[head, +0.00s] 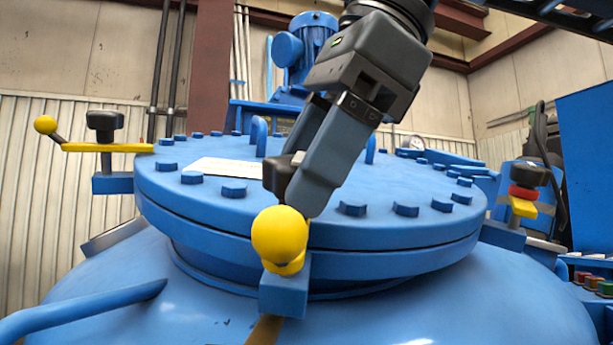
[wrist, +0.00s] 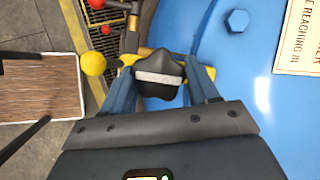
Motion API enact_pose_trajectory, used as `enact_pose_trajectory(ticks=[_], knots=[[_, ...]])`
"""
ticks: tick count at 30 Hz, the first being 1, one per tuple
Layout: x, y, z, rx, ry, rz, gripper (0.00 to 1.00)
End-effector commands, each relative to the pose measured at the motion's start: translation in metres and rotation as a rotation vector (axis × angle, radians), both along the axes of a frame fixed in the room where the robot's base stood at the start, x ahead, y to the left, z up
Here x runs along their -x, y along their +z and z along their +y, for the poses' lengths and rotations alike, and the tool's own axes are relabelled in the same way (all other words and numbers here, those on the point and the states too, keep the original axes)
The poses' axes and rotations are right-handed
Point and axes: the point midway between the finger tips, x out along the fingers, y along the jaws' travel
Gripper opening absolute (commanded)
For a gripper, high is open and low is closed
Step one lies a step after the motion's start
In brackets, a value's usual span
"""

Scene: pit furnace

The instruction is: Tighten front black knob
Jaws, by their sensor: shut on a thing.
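The front black knob (wrist: 158,68) sits between the two fingers of my gripper (wrist: 160,88) in the wrist view, with a finger against each side. It has a lobed shape and a pale stripe across it. In the head view my gripper (head: 296,190) reaches down from above at the front rim of the blue lid, and its fingers cover much of the black knob (head: 277,176). A yellow ball-ended handle (head: 280,235) stands just in front of the knob; its yellow arm (wrist: 140,57) runs under the knob in the wrist view.
The blue lid (head: 230,215) is ringed with raised bolts. Another black knob (head: 105,122) with a yellow handle stands at the left, and one more (head: 530,176) at the right. A blue motor (head: 318,45) rises behind. A blue bar (head: 100,300) crosses the lower left.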

Motion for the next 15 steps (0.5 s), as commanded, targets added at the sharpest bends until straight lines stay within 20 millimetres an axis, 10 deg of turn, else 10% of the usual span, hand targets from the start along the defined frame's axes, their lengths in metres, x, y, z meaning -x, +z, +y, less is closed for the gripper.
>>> enact_pose_trajectory(ticks=[14,15], knots=[[-0.0004,0.0002,-0.0005,-0.005,-0.014,0.001,0.29],[-0.0004,0.0001,-0.0006,-0.005,-0.014,0.001,0.61]])
